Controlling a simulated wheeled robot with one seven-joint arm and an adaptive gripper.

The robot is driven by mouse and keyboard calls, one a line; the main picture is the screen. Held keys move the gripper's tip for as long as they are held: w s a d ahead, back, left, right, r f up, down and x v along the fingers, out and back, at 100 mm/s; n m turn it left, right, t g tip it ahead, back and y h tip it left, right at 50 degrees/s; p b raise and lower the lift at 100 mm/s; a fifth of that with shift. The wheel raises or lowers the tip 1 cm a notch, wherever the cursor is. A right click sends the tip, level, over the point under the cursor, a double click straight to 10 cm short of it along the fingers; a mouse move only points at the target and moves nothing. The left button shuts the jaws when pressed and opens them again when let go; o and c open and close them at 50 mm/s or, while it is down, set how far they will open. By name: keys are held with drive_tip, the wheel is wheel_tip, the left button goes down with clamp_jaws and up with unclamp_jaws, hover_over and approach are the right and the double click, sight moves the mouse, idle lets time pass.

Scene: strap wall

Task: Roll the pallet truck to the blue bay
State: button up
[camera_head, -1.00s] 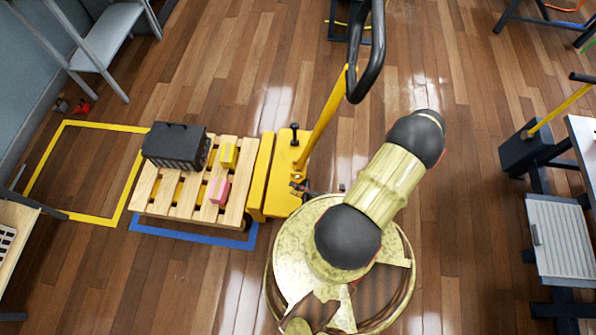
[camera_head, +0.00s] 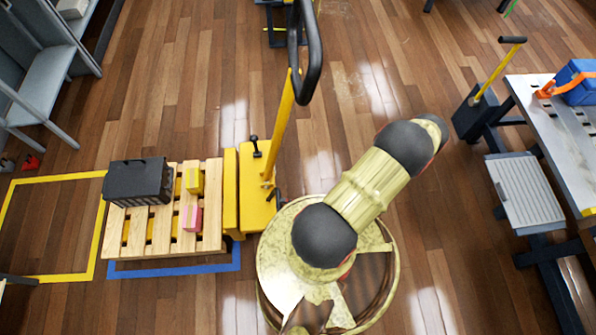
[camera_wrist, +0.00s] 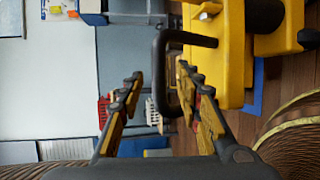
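The yellow pallet truck (camera_head: 257,190) stands left of my base, its forks under a wooden pallet (camera_head: 149,234). The pallet carries a black crate (camera_head: 138,182), a yellow box (camera_head: 194,180) and a pink box (camera_head: 191,217). The blue bay outline (camera_head: 175,271) shows along the pallet's near edge; the rest is hidden beneath. The truck's handle (camera_head: 313,70) ends in a black loop. In the wrist view my gripper (camera_wrist: 157,75) is open, with the black handle loop (camera_wrist: 160,75) between or just beyond its fingers; contact is unclear. My gripper is outside the head view.
A yellow floor outline (camera_head: 50,278) lies left of the pallet, whose left edge overlaps its right side. A grey shelf (camera_head: 45,85) stands upper left. A workbench (camera_head: 545,115) with a blue box (camera_head: 578,82) stands right.

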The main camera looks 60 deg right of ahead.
drive_tip(key=shift+v, duration=1.8)
